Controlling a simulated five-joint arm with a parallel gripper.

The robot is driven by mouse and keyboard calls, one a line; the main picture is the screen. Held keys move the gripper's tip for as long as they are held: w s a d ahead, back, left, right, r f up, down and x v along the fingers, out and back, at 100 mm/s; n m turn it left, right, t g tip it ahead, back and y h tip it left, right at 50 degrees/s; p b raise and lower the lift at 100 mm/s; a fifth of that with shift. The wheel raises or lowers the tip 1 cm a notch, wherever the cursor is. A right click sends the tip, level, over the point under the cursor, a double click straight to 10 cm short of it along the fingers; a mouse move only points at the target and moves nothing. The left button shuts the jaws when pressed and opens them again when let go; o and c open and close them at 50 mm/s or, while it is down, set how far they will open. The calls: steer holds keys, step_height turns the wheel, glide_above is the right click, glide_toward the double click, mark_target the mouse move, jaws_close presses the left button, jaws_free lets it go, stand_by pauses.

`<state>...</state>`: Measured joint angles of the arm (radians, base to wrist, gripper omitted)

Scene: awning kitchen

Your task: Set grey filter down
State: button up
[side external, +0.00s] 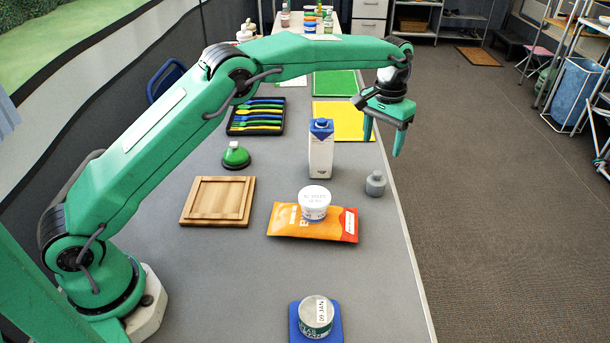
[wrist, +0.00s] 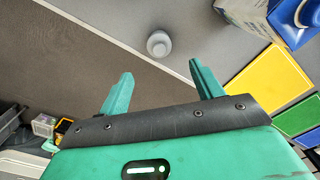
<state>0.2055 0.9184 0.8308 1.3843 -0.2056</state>
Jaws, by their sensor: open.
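The grey filter (side external: 376,184) is a small rounded grey piece with a narrower top. It stands upright on the grey table near its right edge, to the right of the carton. In the wrist view the grey filter (wrist: 159,44) shows beyond my fingertips, apart from them. My gripper (side external: 383,146) is open and empty, raised above the table near its right edge, higher than the filter. Its two fingers (wrist: 161,70) also show spread in the wrist view, with nothing between them.
A blue and white carton (side external: 321,152) stands left of the filter. An orange packet (side external: 285,222) with a white tub (side external: 314,202) on it lies nearer. A yellow mat (side external: 343,120) lies behind. A wooden tray (side external: 218,201) is at left. The table's right edge is close to the filter.

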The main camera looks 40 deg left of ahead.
steer(key=s+a+r+t, duration=0.1)
steer(key=s+a+r, duration=0.3)
steer(key=s+r, duration=0.45)
steer(key=s+a+r+t, duration=0.2)
steer(key=s+a+r, duration=0.2)
steer(key=s+r, duration=0.45)
steer(key=s+a+f+t, duration=0.1)
steer(key=s+a+f, duration=0.1)
steer(key=s, duration=0.9)
steer(key=s+a+f+t, duration=0.1)
steer(key=s+f, duration=0.3)
steer(key=s, duration=0.7)
steer(key=shift+a, duration=0.9)
steer(key=shift+s+f, duration=0.1)
